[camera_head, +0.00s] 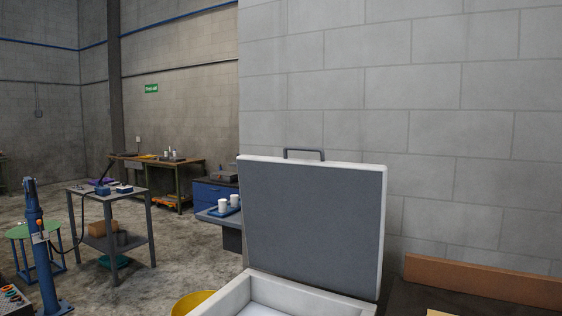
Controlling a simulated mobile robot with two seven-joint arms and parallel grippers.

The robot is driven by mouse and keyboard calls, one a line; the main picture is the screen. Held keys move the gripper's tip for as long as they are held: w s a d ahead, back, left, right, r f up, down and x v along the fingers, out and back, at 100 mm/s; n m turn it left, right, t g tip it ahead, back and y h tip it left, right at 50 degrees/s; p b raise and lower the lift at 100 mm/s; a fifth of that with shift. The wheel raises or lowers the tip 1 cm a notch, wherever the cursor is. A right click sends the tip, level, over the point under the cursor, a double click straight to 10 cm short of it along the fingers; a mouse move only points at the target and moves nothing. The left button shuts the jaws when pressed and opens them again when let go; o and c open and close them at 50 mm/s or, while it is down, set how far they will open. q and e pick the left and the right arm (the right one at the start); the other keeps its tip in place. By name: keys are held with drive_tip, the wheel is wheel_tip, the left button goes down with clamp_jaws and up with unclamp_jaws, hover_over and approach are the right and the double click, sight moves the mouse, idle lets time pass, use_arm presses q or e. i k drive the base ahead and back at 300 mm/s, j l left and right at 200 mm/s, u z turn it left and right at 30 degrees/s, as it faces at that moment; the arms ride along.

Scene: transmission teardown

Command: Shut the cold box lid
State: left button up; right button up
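The cold box lid (315,220) stands open and nearly upright, with its dark grey inner face and white rim towards me. A dark handle (303,151) sticks up from its top edge. The white cold box (232,296) is below the lid at the bottom of the view; its front part is cut off by the lower edge. Its pale interior shows in part. Neither of my grippers is in view.
A brown block (484,281) lies on a dark surface right of the box. A yellow round container (190,303) is at the box's left. A block wall (430,110) rises behind. A grey table (108,196) and a blue stand (40,250) are further left.

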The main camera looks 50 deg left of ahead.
sight(321, 223)
drive_tip(key=u, duration=1.5)
drive_tip(key=i+j, duration=0.15)
drive_tip(key=j, duration=0.15)
drive_tip(key=i+j, duration=0.15)
drive_tip(key=j, duration=0.2)
drive_tip(key=i+j+z, duration=0.1)
drive_tip(key=j, duration=0.2)
